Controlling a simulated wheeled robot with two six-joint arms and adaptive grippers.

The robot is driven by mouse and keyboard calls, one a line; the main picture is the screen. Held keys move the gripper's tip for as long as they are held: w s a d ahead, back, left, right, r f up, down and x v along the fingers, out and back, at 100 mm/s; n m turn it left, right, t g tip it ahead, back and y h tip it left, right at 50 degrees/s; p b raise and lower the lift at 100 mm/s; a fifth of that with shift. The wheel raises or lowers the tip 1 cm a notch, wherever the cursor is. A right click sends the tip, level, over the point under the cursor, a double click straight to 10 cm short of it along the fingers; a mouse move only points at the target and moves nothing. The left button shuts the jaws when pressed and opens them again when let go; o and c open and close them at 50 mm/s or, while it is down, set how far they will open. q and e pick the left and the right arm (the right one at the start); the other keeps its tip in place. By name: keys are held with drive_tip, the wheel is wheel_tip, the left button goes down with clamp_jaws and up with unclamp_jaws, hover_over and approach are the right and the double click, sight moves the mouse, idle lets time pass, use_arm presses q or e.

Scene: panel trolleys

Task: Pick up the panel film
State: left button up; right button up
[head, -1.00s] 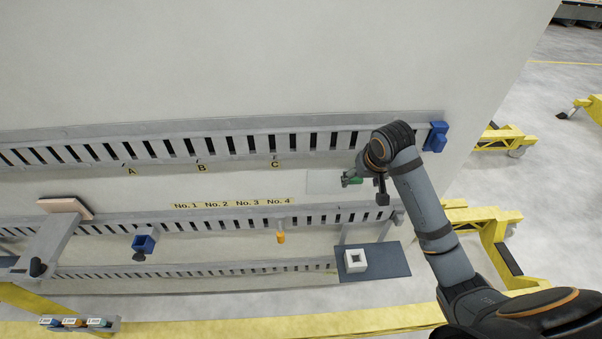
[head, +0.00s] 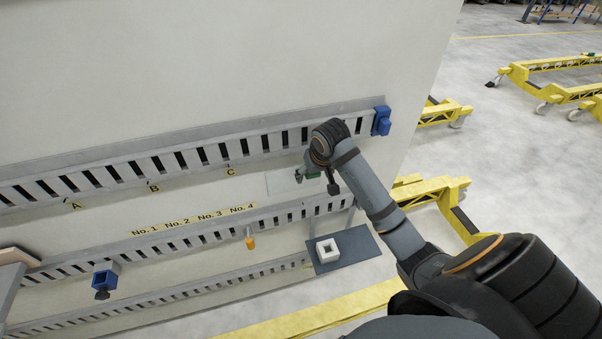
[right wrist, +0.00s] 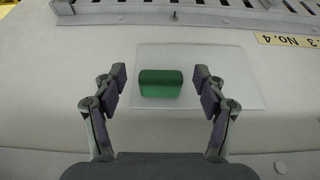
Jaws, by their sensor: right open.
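The panel film is a thin, clear square sheet (right wrist: 215,92) lying flat against the pale panel, with a dark green block-like tab (right wrist: 161,83) on it. In the head view the film (head: 281,184) shows faintly between the two slotted rails, right of the label No. 4. My right gripper (right wrist: 158,80) is open, its two fingers on either side of the green tab with a gap at each side. It also shows in the head view (head: 306,176), over the film's right part and hiding some of it. My left gripper is not in view.
Slotted rails (head: 190,157) run across the panel (head: 200,60) above and below the film. A blue block (head: 382,121) sits at the upper rail's end. A grey shelf (head: 355,255) holds a white square ring (head: 328,250). An orange-handled tool (head: 250,241) hangs nearby. Yellow trolley frames (head: 435,205) stand right.

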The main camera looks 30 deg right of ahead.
drive_tip(key=shift+x, duration=0.9)
drive_tip(key=shift+w+f, duration=0.1)
drive_tip(key=shift+w, duration=0.1)
drive_tip(key=shift+s, duration=0.1)
drive_tip(key=c, duration=0.9)
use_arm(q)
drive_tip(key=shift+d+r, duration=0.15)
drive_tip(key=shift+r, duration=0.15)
use_arm(e)
drive_tip(key=shift+c, duration=0.2)
